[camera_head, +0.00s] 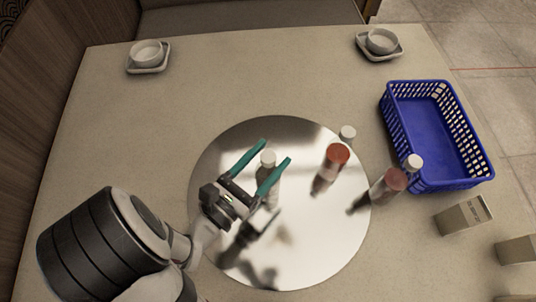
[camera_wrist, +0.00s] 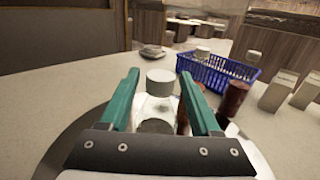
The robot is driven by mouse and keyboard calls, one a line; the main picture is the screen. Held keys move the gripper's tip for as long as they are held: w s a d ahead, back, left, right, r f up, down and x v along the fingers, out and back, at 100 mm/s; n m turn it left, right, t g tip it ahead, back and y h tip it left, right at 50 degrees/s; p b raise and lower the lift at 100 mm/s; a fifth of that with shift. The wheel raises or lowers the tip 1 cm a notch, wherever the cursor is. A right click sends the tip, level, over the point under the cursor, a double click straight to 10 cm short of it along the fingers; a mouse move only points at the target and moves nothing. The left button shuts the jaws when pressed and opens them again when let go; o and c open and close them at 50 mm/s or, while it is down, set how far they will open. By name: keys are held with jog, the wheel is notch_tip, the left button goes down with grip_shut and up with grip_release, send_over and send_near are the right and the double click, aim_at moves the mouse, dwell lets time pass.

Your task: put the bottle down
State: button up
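A clear bottle with a white cap (camera_head: 268,158) is upright between the teal fingers of my gripper (camera_head: 276,150), over the round mirrored turntable (camera_head: 220,150). The gripper looks shut on the bottle, though the contact is hard to see. The right finger hides part of the bottle's lower body, and whether its base touches the turntable is unclear.
Dishes sit at the far corners (camera_head: 148,70) (camera_head: 393,56). The table's far middle is clear.

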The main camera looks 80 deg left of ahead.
dwell(0.4)
jog(key=shift+s+d+r, duration=0.15)
jog(key=shift+s+d, duration=0.05)
jog(key=shift+s, duration=0.05)
jog(key=shift+o, duration=0.3)
jog(key=v, duration=1.1)
jog(key=o, duration=0.4)
jog(key=shift+s+d, duration=0.15)
jog(key=shift+d, duration=0.05)
jog(key=shift+o, duration=0.2)
